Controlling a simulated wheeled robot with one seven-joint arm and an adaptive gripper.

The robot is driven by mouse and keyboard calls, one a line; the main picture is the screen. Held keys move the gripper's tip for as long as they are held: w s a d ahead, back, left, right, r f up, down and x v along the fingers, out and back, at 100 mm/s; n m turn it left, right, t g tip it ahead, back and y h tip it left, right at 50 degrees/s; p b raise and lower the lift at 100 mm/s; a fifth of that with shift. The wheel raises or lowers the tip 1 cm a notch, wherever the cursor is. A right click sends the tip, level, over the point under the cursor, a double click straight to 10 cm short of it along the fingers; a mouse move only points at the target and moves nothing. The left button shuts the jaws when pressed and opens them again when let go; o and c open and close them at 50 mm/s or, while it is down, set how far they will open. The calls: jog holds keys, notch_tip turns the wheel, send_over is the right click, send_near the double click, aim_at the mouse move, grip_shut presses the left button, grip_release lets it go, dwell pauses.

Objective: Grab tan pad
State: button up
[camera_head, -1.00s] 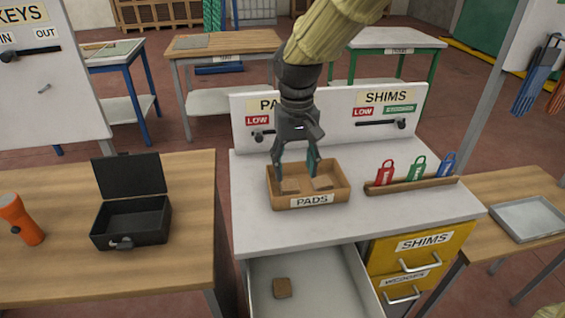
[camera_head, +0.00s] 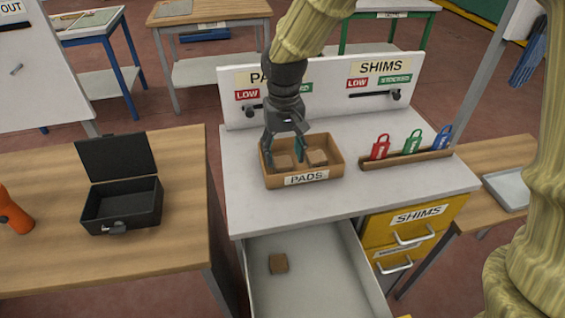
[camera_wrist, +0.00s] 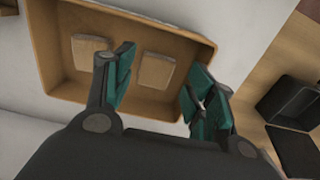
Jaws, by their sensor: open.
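Two tan pads lie in the cardboard box marked PADS (camera_head: 301,179). In the head view one pad (camera_head: 317,157) is at the right and the other (camera_head: 283,161) at the left. The wrist view shows one pad (camera_wrist: 155,71) between my fingers' lines and the other (camera_wrist: 90,52) to the left of my left finger. My gripper (camera_head: 284,152) is open and empty, pointing down with its fingers at the box. A third tan-brown pad (camera_head: 278,263) lies in the open drawer (camera_head: 320,285) below.
A rack (camera_head: 405,159) with red, green and blue tags stands right of the box. A board (camera_head: 330,85) with SHIMS and LOW signs rises behind. An open black case (camera_head: 122,205) and an orange flashlight (camera_head: 14,212) are on the left table. The white counter's front is clear.

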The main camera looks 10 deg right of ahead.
aim_at(284, 165)
jog(key=f, duration=0.1)
jog(key=f+p, duration=0.1)
jog(key=f, duration=0.1)
jog(key=shift+w+d, duration=0.1)
jog(key=shift+w, duration=0.2)
jog(key=shift+f, duration=0.7)
jog(key=shift+c, duration=0.4)
jog(key=c, duration=0.4)
